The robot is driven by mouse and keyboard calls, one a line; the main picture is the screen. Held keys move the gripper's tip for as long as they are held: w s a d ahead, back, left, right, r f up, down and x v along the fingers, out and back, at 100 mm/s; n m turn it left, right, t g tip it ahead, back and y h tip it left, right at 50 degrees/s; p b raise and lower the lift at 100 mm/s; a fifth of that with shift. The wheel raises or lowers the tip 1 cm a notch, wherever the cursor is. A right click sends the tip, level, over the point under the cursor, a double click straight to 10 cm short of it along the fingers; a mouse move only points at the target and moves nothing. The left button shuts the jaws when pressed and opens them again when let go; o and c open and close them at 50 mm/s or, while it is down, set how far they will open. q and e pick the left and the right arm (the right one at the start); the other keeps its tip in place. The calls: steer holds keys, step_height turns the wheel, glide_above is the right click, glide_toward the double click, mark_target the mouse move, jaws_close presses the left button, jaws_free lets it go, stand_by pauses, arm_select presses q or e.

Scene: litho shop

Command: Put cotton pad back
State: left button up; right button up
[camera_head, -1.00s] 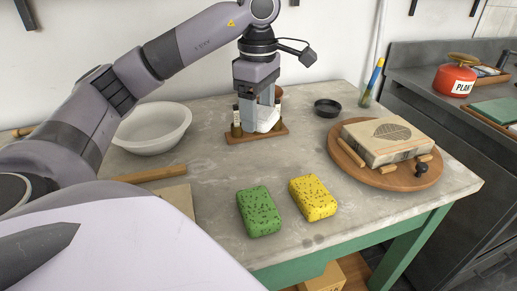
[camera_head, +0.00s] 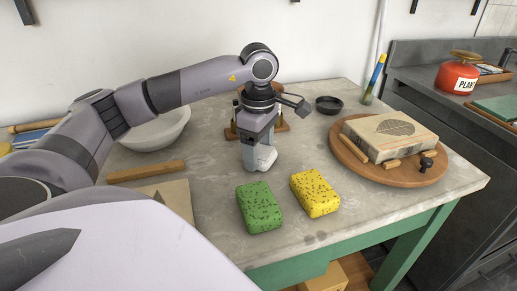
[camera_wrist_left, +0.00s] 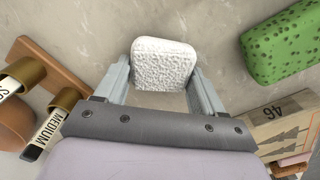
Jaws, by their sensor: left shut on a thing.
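A white textured cotton pad (camera_wrist_left: 163,62) is between the two fingers of my left gripper (camera_wrist_left: 163,85) in the left wrist view. In the head view the left gripper (camera_head: 254,160) is shut on the pad (camera_head: 266,158), low over the table, behind the green sponge. I cannot tell whether the pad touches the table. A wooden rack (camera_head: 231,131) stands behind the gripper, mostly hidden by the arm. In the wrist view the rack (camera_wrist_left: 58,66) shows at left with bottles, one labelled MEDIUM (camera_wrist_left: 48,128). My right gripper is not in view.
A green sponge (camera_head: 259,207) and a yellow sponge (camera_head: 315,193) lie near the front edge. A round wooden board (camera_head: 400,177) holds a stone block (camera_head: 391,138). A white bowl (camera_head: 155,132), a wooden bar (camera_head: 146,171) and a small dark dish (camera_head: 328,105) are around.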

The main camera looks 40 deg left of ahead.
mark_target(259, 151)
arm_select(q)
steer(key=shift+f, duration=0.1)
steer(key=shift+f, duration=0.15)
steer(key=o, duration=0.9)
steer(key=shift+r, duration=0.2)
steer(key=shift+r, duration=0.3)
step_height(259, 151, up, 12)
steer(key=p, duration=0.2)
steer(key=shift+f+p, duration=0.25)
steer(key=shift+p, duration=0.1)
